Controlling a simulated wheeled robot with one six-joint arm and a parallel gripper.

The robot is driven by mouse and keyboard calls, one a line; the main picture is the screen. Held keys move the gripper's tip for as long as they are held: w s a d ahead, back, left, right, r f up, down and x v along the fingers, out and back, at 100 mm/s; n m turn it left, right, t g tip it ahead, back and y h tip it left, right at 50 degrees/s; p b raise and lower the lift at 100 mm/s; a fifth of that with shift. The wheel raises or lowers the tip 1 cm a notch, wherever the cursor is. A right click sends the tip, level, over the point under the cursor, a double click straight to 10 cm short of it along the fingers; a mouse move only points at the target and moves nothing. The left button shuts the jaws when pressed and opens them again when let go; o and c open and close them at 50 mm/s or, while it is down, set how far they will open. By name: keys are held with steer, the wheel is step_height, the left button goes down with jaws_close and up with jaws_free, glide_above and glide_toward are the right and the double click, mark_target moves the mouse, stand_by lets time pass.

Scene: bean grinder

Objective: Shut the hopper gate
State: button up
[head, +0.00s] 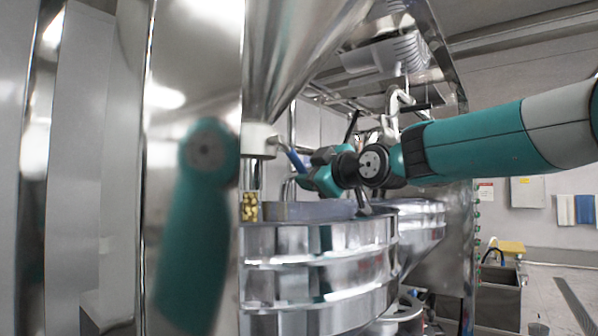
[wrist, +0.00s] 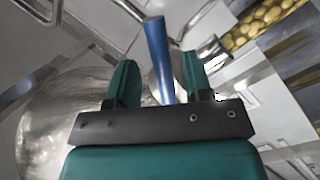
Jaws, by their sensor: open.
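The hopper (head: 305,45) is a shiny steel cone at the top centre of the head view. A pale collar (head: 258,139) sits at its outlet, with a metal stub leading to the blue gate handle (head: 296,160), which slants down to the right. My gripper (head: 307,180) is at the handle's lower end. In the wrist view the blue handle (wrist: 157,50) runs between the two teal fingers of my gripper (wrist: 160,80), which are open with gaps on both sides. Whether a finger touches the handle is unclear. The gate plate itself is hidden.
Beans (head: 250,207) show below the collar and in a clear tube in the wrist view (wrist: 262,25). A round steel drum (head: 320,260) stands just under my gripper. A mirror-like steel panel (head: 195,60) is on the left. Open floor (head: 560,300) lies at the right.

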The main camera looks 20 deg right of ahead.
mark_target(301, 172)
steer(key=p+x, duration=0.1)
steer(key=x, duration=0.1)
steer(key=p+x, duration=0.1)
steer(key=x, duration=0.1)
steer(key=shift+s+r, duration=0.1)
steer(key=shift+r, duration=0.1)
steer(key=shift+w+a+f, duration=0.2)
steer(key=shift+w, duration=0.15)
jaws_close()
